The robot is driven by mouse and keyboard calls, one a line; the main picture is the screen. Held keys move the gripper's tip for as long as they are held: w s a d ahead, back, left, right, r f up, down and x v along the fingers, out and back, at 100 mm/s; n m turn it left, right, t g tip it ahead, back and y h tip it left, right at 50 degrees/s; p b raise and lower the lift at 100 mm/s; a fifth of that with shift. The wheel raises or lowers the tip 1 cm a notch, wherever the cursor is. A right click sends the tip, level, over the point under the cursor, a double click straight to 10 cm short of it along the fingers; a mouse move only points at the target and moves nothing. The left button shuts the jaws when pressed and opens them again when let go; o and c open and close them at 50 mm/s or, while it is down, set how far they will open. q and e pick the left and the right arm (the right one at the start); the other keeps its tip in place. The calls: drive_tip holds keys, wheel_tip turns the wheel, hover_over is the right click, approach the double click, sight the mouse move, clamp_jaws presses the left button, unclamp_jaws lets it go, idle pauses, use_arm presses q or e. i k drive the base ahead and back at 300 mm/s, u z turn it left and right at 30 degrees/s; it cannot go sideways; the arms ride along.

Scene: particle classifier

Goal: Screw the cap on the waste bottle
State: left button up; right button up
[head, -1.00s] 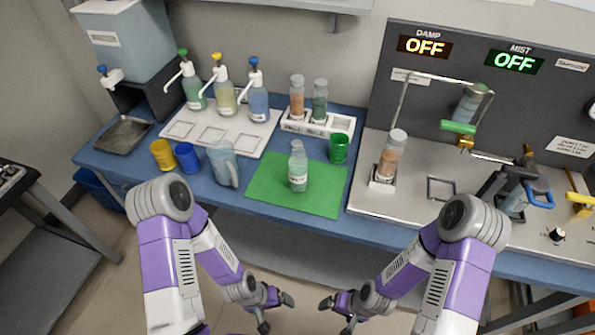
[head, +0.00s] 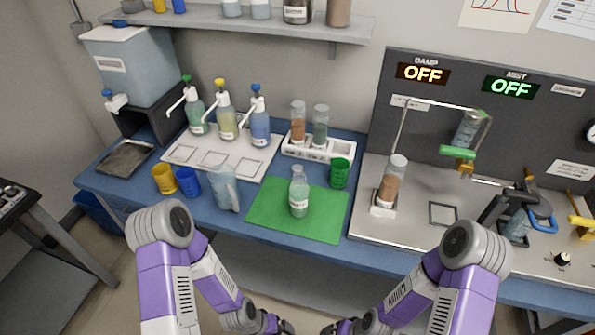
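A small clear bottle with pale green contents and a white label (head: 299,193) stands upright on the green mat (head: 265,210). Its label is too small to read, and I cannot tell whether a cap sits on its neck. No separate loose cap can be made out. My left gripper (head: 284,328) and my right gripper (head: 329,330) are low at the bottom edge, in front of the table and well apart from the bottle. Both are partly cut off by the frame, so their fingers do not show clearly. Nothing is seen held in them.
A clear jug (head: 224,190), blue cup (head: 189,182) and yellow cup (head: 164,179) stand left of the mat. A green cup (head: 340,173) and a white rack with two vials (head: 318,150) are behind it. The steel apparatus (head: 441,214) fills the right side.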

sight(299, 188)
drive_tip(key=z, duration=2.95)
drive_tip(key=k, duration=1.3)
drive_tip(key=u, duration=1.55)
drive_tip(key=i, duration=0.5)
drive_tip(key=z, duration=0.05)
